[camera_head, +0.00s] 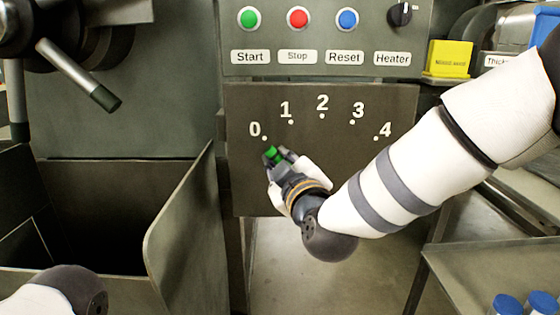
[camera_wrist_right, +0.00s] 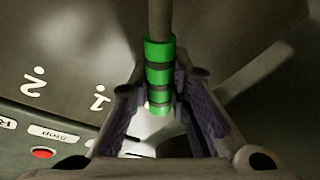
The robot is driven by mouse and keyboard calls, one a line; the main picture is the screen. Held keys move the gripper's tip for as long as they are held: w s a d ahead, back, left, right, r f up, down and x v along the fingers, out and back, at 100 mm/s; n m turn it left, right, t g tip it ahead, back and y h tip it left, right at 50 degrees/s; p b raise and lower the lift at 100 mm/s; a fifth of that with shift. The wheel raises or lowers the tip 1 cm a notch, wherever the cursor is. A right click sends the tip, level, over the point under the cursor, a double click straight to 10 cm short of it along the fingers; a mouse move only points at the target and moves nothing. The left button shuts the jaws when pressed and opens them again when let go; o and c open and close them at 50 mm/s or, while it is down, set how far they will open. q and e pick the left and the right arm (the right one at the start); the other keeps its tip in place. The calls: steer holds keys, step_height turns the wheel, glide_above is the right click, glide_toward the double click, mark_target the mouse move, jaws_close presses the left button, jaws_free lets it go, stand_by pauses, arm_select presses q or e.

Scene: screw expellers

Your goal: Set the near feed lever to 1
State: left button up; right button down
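The feed lever's green ribbed grip (camera_head: 272,155) shows at the lower right of the 0 mark (camera_head: 255,129) in the head view. In the right wrist view, the green grip (camera_wrist_right: 159,75) hangs on a dark shaft between the two fingers. My right gripper (camera_head: 280,158) is around it; in the wrist view its fingers (camera_wrist_right: 163,100) stand on either side, with a narrow gap at the left. The 1 mark (camera_head: 286,109) is up and right of the lever. My left gripper is out of view; only part of my left arm shows at lower left.
The dark scale plate (camera_head: 340,165) carries marks 0 to 4. Above it are the green (camera_head: 248,18), red (camera_head: 298,17) and blue (camera_head: 347,19) buttons and a heater knob (camera_head: 400,13). An open metal bin (camera_head: 180,215) stands left. A yellow box (camera_head: 450,57) is at right.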

steer(key=d+r+m+t+p, duration=0.1)
steer(key=d+r+m+p, duration=0.1)
steer(key=d+m, duration=0.1)
steer(key=shift+r, duration=0.35)
steer(key=shift+d+m, duration=0.4)
steer(key=shift+m, duration=0.2)
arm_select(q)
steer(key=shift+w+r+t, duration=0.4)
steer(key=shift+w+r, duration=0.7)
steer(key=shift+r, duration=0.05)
arm_select(e)
steer(key=shift+f, duration=0.1)
steer(key=c, duration=1.5)
jaws_free()
steer(key=v, duration=1.2)
steer(key=shift+f, duration=0.1)
